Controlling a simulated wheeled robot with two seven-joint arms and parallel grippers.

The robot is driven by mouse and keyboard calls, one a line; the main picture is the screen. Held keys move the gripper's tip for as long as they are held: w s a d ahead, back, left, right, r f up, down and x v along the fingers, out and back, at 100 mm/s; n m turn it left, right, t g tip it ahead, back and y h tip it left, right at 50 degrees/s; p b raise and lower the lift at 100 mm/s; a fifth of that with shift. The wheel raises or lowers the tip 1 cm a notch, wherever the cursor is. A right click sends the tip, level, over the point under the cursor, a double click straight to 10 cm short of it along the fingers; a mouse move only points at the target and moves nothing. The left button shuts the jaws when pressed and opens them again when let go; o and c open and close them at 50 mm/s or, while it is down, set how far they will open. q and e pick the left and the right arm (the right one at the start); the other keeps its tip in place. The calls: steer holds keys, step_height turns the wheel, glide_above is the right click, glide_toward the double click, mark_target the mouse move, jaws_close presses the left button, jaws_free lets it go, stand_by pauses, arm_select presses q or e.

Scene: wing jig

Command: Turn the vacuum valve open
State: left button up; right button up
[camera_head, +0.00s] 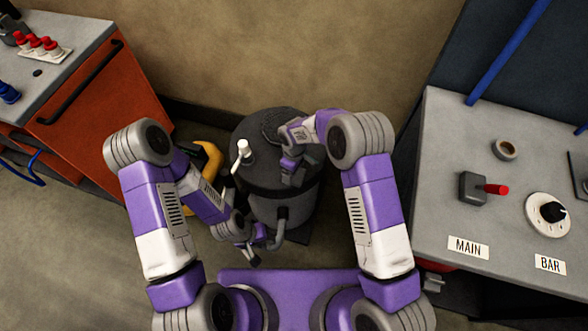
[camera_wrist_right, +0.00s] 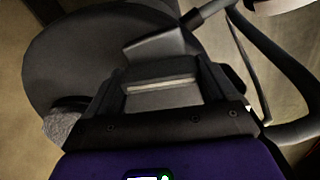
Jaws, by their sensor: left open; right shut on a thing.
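A dark grey drum-shaped vacuum unit (camera_head: 268,204) stands on the floor between my arms. A short white-tipped post (camera_head: 243,150) rises from its lid. My right gripper (camera_head: 288,170) is over the right of the lid. In the right wrist view its jaws (camera_wrist_right: 162,88) are shut on a grey block-like part, partly hidden by the fingers. My left gripper (camera_head: 251,252) is open, low in front of the drum beside a bent grey pipe (camera_head: 281,230). A grey box with a red lever (camera_head: 496,189) sits on the right console above the label MAIN (camera_head: 468,247).
The right console (camera_head: 440,190) also carries a round dial (camera_head: 547,212) labelled BAR and a small ring (camera_head: 504,149). A red cabinet (camera_head: 100,120) with a grey top stands at the left. A wall closes off the back. A yellow item (camera_head: 208,158) lies behind my left arm.

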steer(key=shift+n, duration=1)
steer(key=o, duration=0.8)
steer(key=shift+o, duration=0.2)
step_height(320, 180, up, 8)
steer(key=shift+f+p, duration=0.2)
steer(key=shift+p, duration=0.55)
